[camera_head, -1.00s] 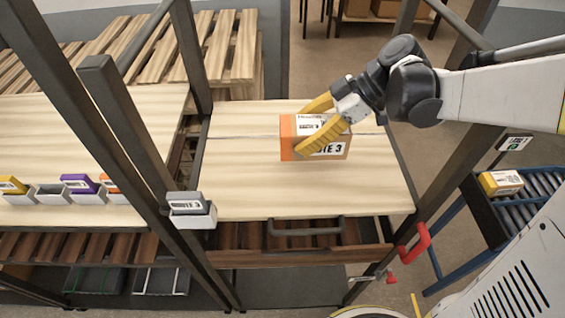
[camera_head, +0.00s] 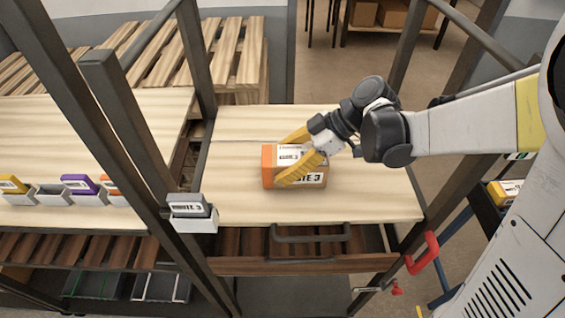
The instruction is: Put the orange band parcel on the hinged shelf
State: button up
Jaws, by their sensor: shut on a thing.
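The orange band parcel (camera_head: 268,166) is a box with an orange end and white labels, one partly reading "TE 3". My gripper (camera_head: 296,162) has its yellow fingers shut on the parcel, one at the far side and one across the near face. The parcel is over the middle of a light wooden shelf (camera_head: 235,205) between dark posts. I cannot tell whether its underside touches the shelf. The shelf has a dark handle bar (camera_head: 310,238) at its front edge.
A grey label holder (camera_head: 192,212) sits on the post at the shelf's front left corner. A red handle (camera_head: 424,252) is at the front right. A yellow-ended parcel (camera_head: 503,192) lies at right. Shelf space around the parcel is clear.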

jog(key=o, duration=1.4)
jog(key=shift+d+r, duration=0.25)
jog(key=shift+r, duration=0.1)
jog(key=p+v, duration=0.2)
jog(key=v, duration=0.9)
jog(key=shift+s+d+r+m+h, duration=0.15)
jog(key=shift+s+m+h, duration=0.2)
jog(key=shift+m, duration=0.25)
jog(key=shift+s+d+f+m+t+h, duration=0.15)
jog(key=shift+s+d+m+t+h, duration=1.3)
jog(key=shift+m, duration=1.3)
jog(key=shift+s+d+f+m+t+h, duration=0.1)
jog(key=shift+s+d+m+t+h, duration=0.95)
jog(key=shift+s+m, duration=1.25)
jog(key=shift+s+d+f+m+t+h, duration=0.15)
jog(key=shift+s+d+m+t+h, duration=1)
jog(key=shift+m, duration=2)
